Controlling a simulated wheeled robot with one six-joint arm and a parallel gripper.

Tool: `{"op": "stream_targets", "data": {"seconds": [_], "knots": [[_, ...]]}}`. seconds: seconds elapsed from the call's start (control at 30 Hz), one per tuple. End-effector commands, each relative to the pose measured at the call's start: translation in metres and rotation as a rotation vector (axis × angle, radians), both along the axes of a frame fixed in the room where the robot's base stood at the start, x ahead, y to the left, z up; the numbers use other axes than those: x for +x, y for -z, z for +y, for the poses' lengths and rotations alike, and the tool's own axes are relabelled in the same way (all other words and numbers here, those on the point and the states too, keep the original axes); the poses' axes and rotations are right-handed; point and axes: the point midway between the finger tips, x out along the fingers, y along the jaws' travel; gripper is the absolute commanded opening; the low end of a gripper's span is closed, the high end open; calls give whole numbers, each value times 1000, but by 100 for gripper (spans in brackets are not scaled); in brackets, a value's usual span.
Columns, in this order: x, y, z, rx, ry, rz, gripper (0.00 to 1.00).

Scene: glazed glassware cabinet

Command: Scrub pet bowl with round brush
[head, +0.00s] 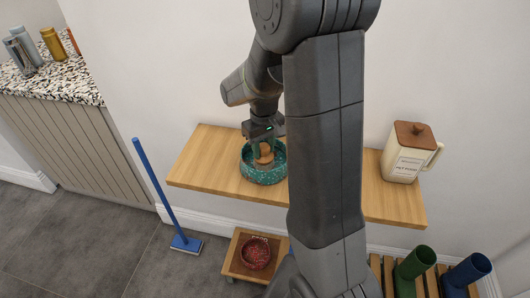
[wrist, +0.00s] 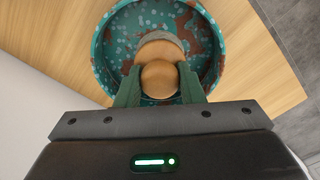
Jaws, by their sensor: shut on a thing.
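A teal speckled pet bowl (head: 265,176) with brown patches sits on a wooden wall shelf. A round brush with a tan wooden knob (head: 264,152) is inside the bowl. My gripper (head: 266,146) is above the bowl, its fingers reaching down into it. In the wrist view my green fingers (wrist: 160,86) are shut on the knob of the round brush (wrist: 159,79). A grey rim of the brush head shows beyond the knob, and the bowl (wrist: 205,30) surrounds it. Whether the brush touches the bowl's floor is hidden.
The wooden shelf (head: 205,165) has a cream canister with a brown lid (head: 409,152) at right. A red bowl (head: 256,253) sits on a low wooden stand below. A blue mop (head: 160,198) leans left. Boots (head: 414,262) stand at lower right.

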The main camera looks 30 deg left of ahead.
Motion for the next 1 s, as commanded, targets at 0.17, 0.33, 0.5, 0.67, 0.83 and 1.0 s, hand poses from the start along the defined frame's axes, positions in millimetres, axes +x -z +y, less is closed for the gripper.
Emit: {"op": "stream_targets", "data": {"seconds": [0.17, 0.33, 0.5, 0.67, 0.83, 1.0], "knots": [[0, 0, 6, 0, -1, 0, 17], [0, -1, 13, -1, 0, 0, 17], [0, 1, 9, 0, 1, 0, 17], [0, 2, 2, 0, 1, 0, 17], [0, 1, -4, -1, 2, 2, 17], [0, 1, -11, -1, 2, 2, 17]]}}
